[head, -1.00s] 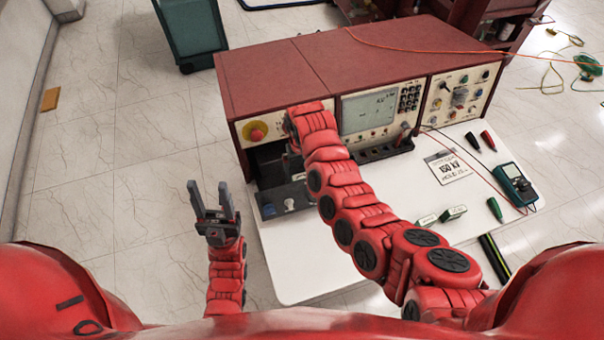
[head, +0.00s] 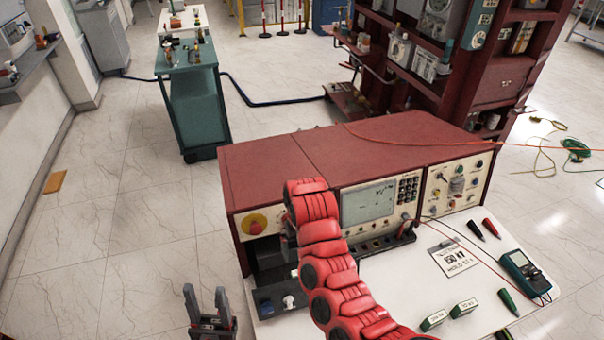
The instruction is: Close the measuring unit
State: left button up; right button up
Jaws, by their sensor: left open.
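The measuring unit (head: 370,135) is a dark red cabinet with a cream front, a screen, knobs and a red button on a yellow base (head: 256,223). A dark open compartment with a pulled-out tray (head: 275,297) shows below the button at its left end. My right arm reaches up across the front of the unit. Its end is by the panel between the button and the screen, and its gripper is hidden behind the arm. My left gripper (head: 207,302) is open and empty, low in the picture, left of the tray and apart from it.
A green cart (head: 198,100) stands behind left. A dark red shelf rack (head: 490,70) stands behind right.

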aim_at(271, 274)
jog(key=k, duration=1)
